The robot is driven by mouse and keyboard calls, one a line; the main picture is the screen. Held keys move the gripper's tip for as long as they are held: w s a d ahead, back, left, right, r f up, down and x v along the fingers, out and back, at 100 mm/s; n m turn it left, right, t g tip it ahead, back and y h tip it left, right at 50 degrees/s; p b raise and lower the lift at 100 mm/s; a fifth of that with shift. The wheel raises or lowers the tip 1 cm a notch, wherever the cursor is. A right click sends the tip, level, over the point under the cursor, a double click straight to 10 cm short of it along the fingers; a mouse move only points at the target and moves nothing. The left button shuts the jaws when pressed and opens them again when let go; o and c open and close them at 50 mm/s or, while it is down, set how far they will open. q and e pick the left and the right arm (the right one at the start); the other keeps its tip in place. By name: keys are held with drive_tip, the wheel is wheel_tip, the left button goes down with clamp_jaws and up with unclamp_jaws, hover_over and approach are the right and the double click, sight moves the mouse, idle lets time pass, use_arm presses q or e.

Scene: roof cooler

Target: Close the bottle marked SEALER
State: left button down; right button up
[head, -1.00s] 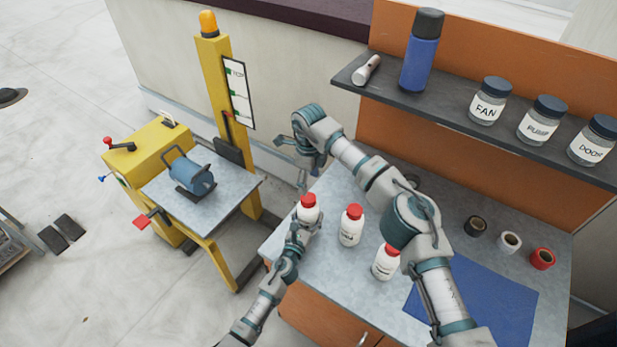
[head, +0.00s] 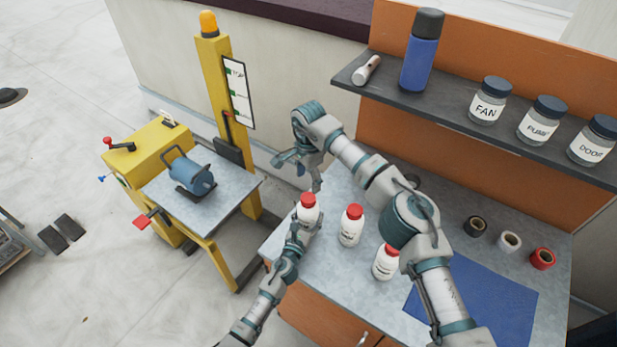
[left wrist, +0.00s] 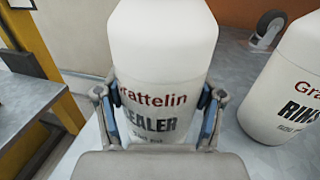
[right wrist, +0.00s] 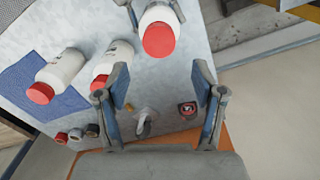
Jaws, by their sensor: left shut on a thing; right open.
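The SEALER bottle (left wrist: 160,50) is white, with its label facing the left wrist camera. My left gripper (head: 300,230) is shut around its body and holds it upright at the bench's left end. Its red cap (head: 307,199) sits on top; whether it is tight cannot be told. The cap (right wrist: 158,39) also shows in the right wrist view, ahead of the fingertips. My right gripper (head: 299,172) is open and empty, just above and beyond the cap, apart from it.
A second bottle (head: 351,226) and a third (head: 386,263) with red caps stand to the right on the bench. Tape rolls (head: 510,241) and a blue mat (head: 490,300) lie further right. A shelf (head: 450,108) with jars overhangs the back.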

sight(308, 197)
use_arm(q)
drive_tip(key=shift+f, duration=0.1)
use_arm(e)
wheel_tip(308, 197, down, 8)
drive_tip(key=shift+s+r, duration=0.1)
idle(0.3)
